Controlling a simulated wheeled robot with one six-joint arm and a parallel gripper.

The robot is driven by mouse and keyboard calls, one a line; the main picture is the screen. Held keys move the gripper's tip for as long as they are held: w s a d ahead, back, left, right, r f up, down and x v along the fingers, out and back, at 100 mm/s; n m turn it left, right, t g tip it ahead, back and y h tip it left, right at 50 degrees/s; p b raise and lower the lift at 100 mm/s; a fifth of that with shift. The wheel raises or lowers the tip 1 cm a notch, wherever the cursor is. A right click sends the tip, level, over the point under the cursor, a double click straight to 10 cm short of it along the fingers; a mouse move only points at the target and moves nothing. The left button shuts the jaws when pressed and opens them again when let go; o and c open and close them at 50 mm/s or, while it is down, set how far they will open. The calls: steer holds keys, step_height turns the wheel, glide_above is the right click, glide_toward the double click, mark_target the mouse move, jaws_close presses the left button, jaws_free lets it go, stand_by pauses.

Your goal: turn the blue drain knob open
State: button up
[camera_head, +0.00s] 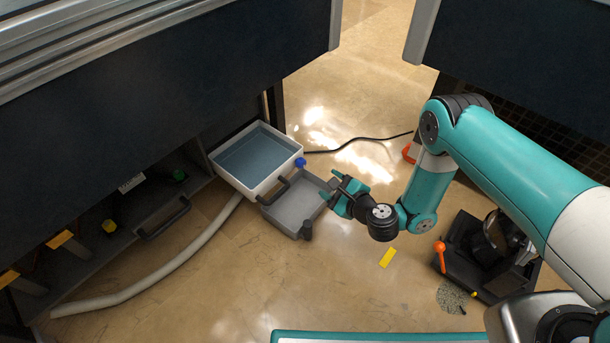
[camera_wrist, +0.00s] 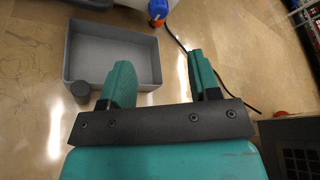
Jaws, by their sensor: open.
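The blue drain knob (camera_head: 300,163) is at the near right corner of a white tank (camera_head: 292,160) with blue-grey contents. In the wrist view the blue knob (camera_wrist: 158,7) is at the top edge, with an orange piece just under it. How far the knob is turned cannot be told. My gripper (camera_head: 337,184) is to the right of the knob and the grey tray, apart from the knob. In the wrist view the two teal fingers of my gripper (camera_wrist: 160,62) stand apart with nothing between them, pointing up toward the knob.
A grey open tray (camera_head: 291,203) sits below the knob, beside my gripper; it also shows in the wrist view (camera_wrist: 110,50). A black cable (camera_head: 350,142) runs over the floor behind. A pale hose (camera_head: 180,260) lies left. A yellow strip (camera_head: 388,257) is on the floor.

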mark_target(304, 165)
steer(key=b+x, duration=0.9)
steer(key=x, duration=0.3)
steer(key=shift+a+f+b, duration=0.1)
steer(key=shift+f+b, duration=0.1)
steer(key=shift+b, duration=0.15)
steer(key=shift+w+a, duration=0.25)
steer(key=shift+w, duration=0.1)
steer(key=c, duration=0.9)
